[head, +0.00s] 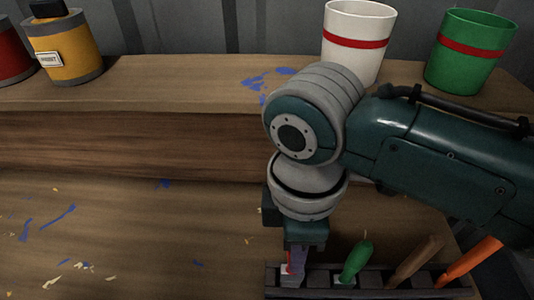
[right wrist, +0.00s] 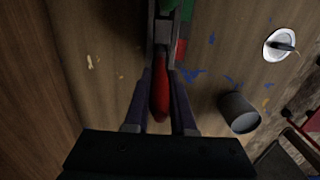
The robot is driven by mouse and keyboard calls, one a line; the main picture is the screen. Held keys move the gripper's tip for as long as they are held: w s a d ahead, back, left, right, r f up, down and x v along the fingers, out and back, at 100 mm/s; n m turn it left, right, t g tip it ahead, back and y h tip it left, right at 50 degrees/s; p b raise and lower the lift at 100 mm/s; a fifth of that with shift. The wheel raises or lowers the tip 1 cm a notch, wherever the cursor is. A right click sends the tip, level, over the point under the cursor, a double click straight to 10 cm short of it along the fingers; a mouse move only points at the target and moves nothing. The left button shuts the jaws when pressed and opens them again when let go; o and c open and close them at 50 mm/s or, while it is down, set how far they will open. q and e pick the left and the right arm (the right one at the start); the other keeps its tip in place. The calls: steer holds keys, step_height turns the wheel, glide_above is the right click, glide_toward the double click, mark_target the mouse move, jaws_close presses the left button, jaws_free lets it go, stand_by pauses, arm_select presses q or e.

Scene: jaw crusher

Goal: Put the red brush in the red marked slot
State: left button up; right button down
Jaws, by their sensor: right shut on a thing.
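My right gripper (head: 296,262) points down over the left end of a dark slotted rack (head: 378,293) at the bottom of the head view. In the right wrist view, the fingers of my right gripper (right wrist: 160,108) are shut on the red brush (right wrist: 160,94), whose handle lies between them. Its far end meets the grey rack (right wrist: 162,32); I cannot tell how deep it sits in a slot. A red patch (right wrist: 180,48) shows beside it. The gripper hides most of the leftmost slot in the head view. My left gripper is not in view.
A green brush (head: 357,262), a brown brush (head: 416,261) and an orange brush (head: 468,261) lean in the rack to the right. A white cup (head: 357,40), a green cup (head: 470,50) and a yellow can (head: 65,45) stand on the raised shelf. The left tabletop holds only paint flecks.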

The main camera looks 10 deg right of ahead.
step_height(320, 180, down, 3)
steer(key=shift+f+b, duration=0.1)
steer(key=shift+b, duration=0.25)
steer(key=shift+f, duration=0.1)
steer(key=c, duration=0.8)
jaws_free()
steer(key=shift+o, duration=0.2)
